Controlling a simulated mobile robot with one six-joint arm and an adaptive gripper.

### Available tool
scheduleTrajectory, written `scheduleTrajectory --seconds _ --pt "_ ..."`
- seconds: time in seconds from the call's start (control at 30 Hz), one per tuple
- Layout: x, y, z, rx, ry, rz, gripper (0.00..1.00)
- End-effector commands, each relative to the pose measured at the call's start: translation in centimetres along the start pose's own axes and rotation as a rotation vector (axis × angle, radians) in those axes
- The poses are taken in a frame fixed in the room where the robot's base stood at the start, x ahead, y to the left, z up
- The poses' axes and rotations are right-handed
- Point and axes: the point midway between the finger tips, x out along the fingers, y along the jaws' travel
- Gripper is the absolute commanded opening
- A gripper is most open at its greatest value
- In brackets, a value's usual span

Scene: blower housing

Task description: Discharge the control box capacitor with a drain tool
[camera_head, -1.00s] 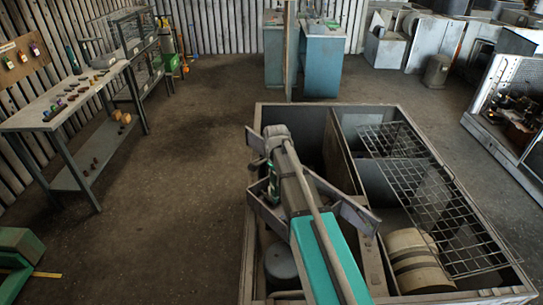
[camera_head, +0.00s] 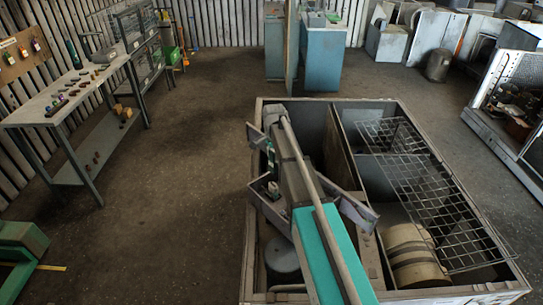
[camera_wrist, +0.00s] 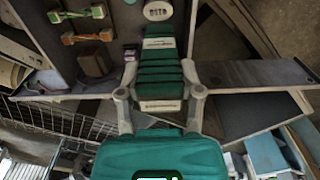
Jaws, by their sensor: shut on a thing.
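My gripper (camera_wrist: 160,78) is in the wrist view, its two grey fingers closed on the sides of a green ribbed tool (camera_wrist: 160,72) with pale label bands. The tool points into the open grey control box (camera_wrist: 112,18). Inside the box are green (camera_wrist: 78,15) and orange (camera_wrist: 87,36) dumbbell-shaped parts, a brown block (camera_wrist: 95,65), a small dark part with a pale label (camera_wrist: 131,53) and a round pale part (camera_wrist: 158,11). I cannot tell which is the capacitor, or whether the tool's tip, which is hidden, touches anything. In the head view, my arm hides much of the box (camera_head: 262,203).
The box sits within the large grey housing (camera_head: 380,108), with open flaps (camera_head: 355,212) around it. A wire grille (camera_head: 425,190) and a pale drum (camera_head: 410,255) are on the right. A workbench (camera_head: 50,108) with small items stands at left. The floor between is clear.

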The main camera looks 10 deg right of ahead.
Motion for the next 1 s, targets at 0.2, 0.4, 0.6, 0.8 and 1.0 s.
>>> scheduleTrajectory --seconds 0.2,0.4,0.6,0.8,1.0 --pt "1.3 0.0 0.0 0.001 0.000 0.000 0.16" --pt "2.9 0.1 -0.1 0.001 0.000 0.000 0.16" --pt "4.4 0.1 -0.1 0.002 0.000 0.000 0.16" --pt "5.4 0.1 -0.1 0.002 0.000 0.000 0.16" --pt "5.6 0.1 -0.1 0.002 0.000 0.000 0.16"
